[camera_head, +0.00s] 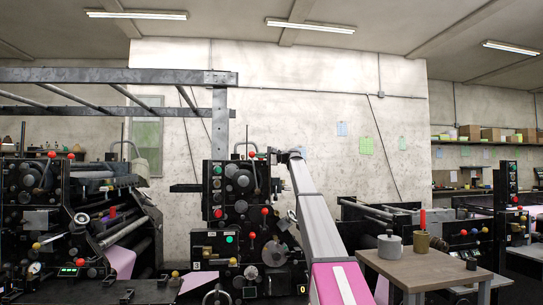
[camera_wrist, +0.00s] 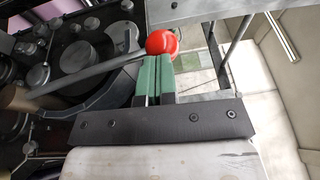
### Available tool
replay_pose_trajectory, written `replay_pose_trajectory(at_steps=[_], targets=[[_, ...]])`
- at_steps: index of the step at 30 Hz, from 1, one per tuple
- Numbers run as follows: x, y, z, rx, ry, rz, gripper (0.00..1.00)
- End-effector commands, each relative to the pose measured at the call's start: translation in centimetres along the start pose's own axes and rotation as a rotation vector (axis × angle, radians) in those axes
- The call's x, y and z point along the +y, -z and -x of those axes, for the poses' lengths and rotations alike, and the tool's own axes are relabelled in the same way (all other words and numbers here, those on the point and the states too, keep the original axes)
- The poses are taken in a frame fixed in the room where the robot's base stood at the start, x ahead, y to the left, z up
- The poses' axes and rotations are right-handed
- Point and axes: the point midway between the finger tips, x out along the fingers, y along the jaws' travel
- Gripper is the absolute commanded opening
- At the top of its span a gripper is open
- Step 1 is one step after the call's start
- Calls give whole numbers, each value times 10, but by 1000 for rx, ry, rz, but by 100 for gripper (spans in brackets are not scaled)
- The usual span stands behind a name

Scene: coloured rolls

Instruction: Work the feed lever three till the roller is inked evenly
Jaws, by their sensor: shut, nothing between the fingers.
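My gripper (camera_wrist: 158,60) is shut, its two green fingers together and empty. A red ball knob (camera_wrist: 161,42) is right at the fingertips in the wrist view; I cannot tell whether they touch. The knob ends a grey lever rod (camera_wrist: 95,78) that runs left across the black press. In the head view my gripper (camera_head: 276,157) is at the upper right of the middle press (camera_head: 232,190), close to a red knob (camera_head: 252,147). Several other red-knobbed levers show, and I cannot read which is three. The inked roller cannot be made out.
A wooden table (camera_head: 420,262) at right holds a grey pot (camera_head: 389,245) and a brass-coloured can (camera_head: 421,243). Another press (camera_head: 40,215) with rollers stands at left. A steel overhead frame (camera_head: 120,76) spans the upper left. Shelves with boxes (camera_head: 490,134) line the right wall.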

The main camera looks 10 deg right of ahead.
Motion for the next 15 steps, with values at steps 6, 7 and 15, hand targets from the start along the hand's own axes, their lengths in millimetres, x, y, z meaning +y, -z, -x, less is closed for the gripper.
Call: replay_pose_trajectory(at_steps=[6,7,15], targets=[[0,-3,-9,0,1,0,0],[0,-3,-10,0,1,0,0],[0,-4,-12,0,1,0,0]])
